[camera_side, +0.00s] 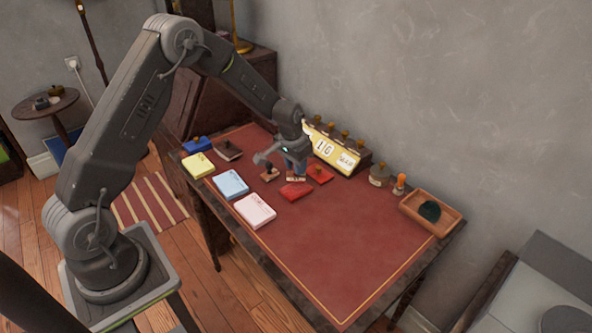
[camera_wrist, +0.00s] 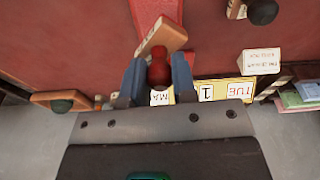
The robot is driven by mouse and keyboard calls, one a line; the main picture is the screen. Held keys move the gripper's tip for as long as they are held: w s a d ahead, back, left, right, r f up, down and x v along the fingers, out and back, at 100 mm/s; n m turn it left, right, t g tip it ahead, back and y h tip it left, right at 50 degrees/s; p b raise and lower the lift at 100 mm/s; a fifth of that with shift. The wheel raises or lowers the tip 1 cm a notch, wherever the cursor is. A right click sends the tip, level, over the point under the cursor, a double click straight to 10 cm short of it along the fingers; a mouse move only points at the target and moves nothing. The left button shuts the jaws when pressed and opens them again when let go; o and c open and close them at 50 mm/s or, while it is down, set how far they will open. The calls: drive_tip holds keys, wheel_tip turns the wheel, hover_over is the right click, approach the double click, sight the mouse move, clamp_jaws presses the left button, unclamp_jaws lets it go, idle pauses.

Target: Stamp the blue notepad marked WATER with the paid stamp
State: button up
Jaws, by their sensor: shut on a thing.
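My gripper (camera_side: 294,166) is over the back middle of the desk. In the wrist view its two blue fingers (camera_wrist: 158,80) are shut on the red knob of a stamp (camera_wrist: 163,37) with a wooden block, tilted in that picture. The stamp's word cannot be read. Its block is just at or above a red ink pad (camera_side: 297,191); I cannot tell whether they touch. The blue notepad (camera_side: 231,185) lies flat to the left, between a yellow notepad (camera_side: 198,165) and a pink-white notepad (camera_side: 255,210). Its marking is too small to read.
A dark-knobbed stamp (camera_side: 269,174) stands left of my gripper. A wooden tray (camera_side: 446,228) sits far right. The desk's front right is clear.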

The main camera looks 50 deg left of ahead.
drive_tip(key=shift+r, duration=1.9)
drive_tip(key=s+a+n, duration=0.5)
drive_tip(key=s+a, duration=0.2)
drive_tip(key=a, duration=0.3)
drive_tip(key=n+y, duration=0.1)
drive_tip(key=n, duration=0.3)
hover_over(230, 181)
drive_tip(key=shift+g, duration=0.3)
drive_tip(key=shift+s+d+f, duration=0.1)
drive_tip(key=shift+d+f, duration=0.05)
drive_tip(key=shift+f, duration=1.4)
drive_tip(key=shift+s+d+f, duration=0.1)
drive_tip(key=shift+f, duration=1.4)
drive_tip(key=shift+f, duration=0.6)
wheel_tip(230, 181, up, 7)
drive_tip(key=shift+w+a+r, duration=0.1)
